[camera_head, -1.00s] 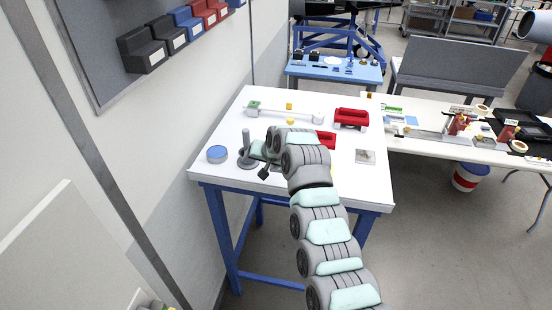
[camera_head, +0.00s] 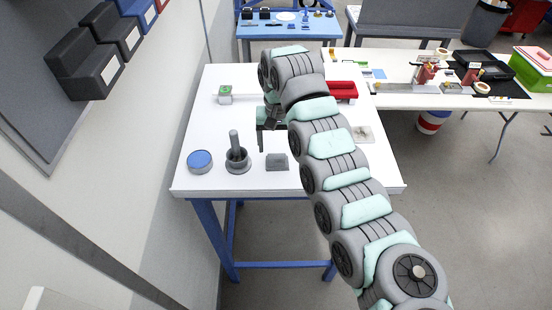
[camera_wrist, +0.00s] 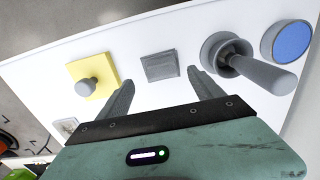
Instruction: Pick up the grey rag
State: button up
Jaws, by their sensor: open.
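The grey rag (camera_head: 277,162) looks like a small flat grey piece lying on the white table (camera_head: 222,172), near its front edge in the head view. In the wrist view the rag (camera_wrist: 160,66) lies just beyond my fingertips, roughly centred between them. My gripper (camera_wrist: 159,77) is open and empty, with one finger on each side of the view. In the head view my gripper (camera_head: 265,140) is above the table, behind the rag and partly hidden by my arm.
A grey mortar with a pestle (camera_head: 237,155) stands left of the rag, and a blue-topped round tin (camera_head: 200,160) is further left. A yellow plate with a grey knob (camera_wrist: 92,82) is on the rag's other side. A red object (camera_head: 342,92) lies at the back right.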

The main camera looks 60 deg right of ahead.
aim_at(277, 155)
jog(key=shift+w+f+p, duration=0.2)
jog(key=shift+f+p, duration=1.2)
jog(key=shift+f, duration=1.35)
jog(key=shift+c, duration=0.4)
jog(key=c, duration=1.4)
